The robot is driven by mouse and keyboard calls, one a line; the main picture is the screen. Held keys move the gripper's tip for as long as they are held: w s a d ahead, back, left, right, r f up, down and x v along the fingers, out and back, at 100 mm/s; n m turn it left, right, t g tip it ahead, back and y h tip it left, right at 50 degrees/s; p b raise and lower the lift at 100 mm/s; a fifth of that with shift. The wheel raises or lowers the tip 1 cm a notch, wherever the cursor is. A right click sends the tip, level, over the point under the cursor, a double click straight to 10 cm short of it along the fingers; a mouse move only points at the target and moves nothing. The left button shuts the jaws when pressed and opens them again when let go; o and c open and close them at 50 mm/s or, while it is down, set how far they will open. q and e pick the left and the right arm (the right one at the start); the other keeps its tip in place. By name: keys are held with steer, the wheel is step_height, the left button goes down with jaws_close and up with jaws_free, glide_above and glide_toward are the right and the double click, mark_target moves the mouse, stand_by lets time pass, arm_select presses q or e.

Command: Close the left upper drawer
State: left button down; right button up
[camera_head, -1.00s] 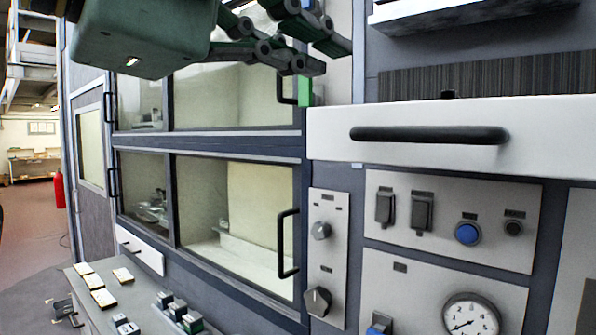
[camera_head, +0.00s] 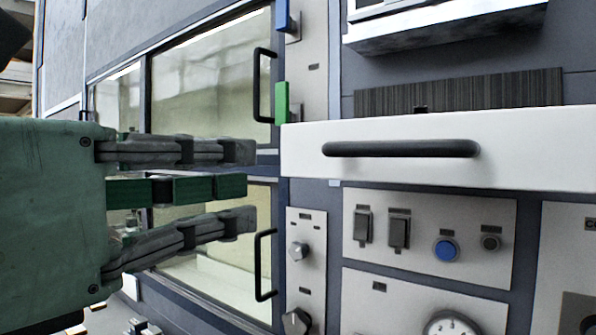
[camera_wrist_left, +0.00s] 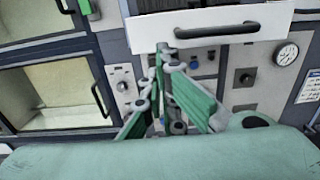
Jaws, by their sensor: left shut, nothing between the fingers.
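The white drawer front (camera_head: 500,165) with a black bar handle (camera_head: 401,149) stands out from the dark cabinet face in the head view. It also shows at the top of the left wrist view (camera_wrist_left: 190,24), with its handle above my fingers. My left gripper (camera_head: 240,185) comes in from the left, its fingers pointing right towards the drawer's left end. Its fingers are shut with nothing between them. In the left wrist view the fingertips (camera_wrist_left: 163,52) appear just under the drawer's lower edge; I cannot tell whether they touch. My right gripper is in neither view.
Glass doors with black handles (camera_head: 264,265) lie behind and left of the gripper. Below the drawer are a panel with switches and a blue button (camera_head: 446,250), knobs (camera_head: 298,250) and a gauge (camera_head: 452,325). A green block (camera_head: 282,102) sits above the drawer's left end.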

mark_target(316, 177)
arm_select(q)
steer(key=p+x, duration=0.2)
steer(key=x, duration=0.8)
steer(key=shift+s, duration=0.1)
steer(key=p+x, duration=0.4)
steer(key=x, duration=0.9)
steer(key=shift+d+r+p, duration=0.1)
steer(key=shift+d+p, duration=0.05)
steer(key=shift+p, duration=0.2)
steer(key=p+x, duration=0.1)
steer(key=x, duration=0.5)
steer(key=shift+w+p, duration=0.25)
steer(key=shift+p, duration=0.1)
steer(key=shift+w+d, duration=0.1)
steer(key=shift+w, duration=0.05)
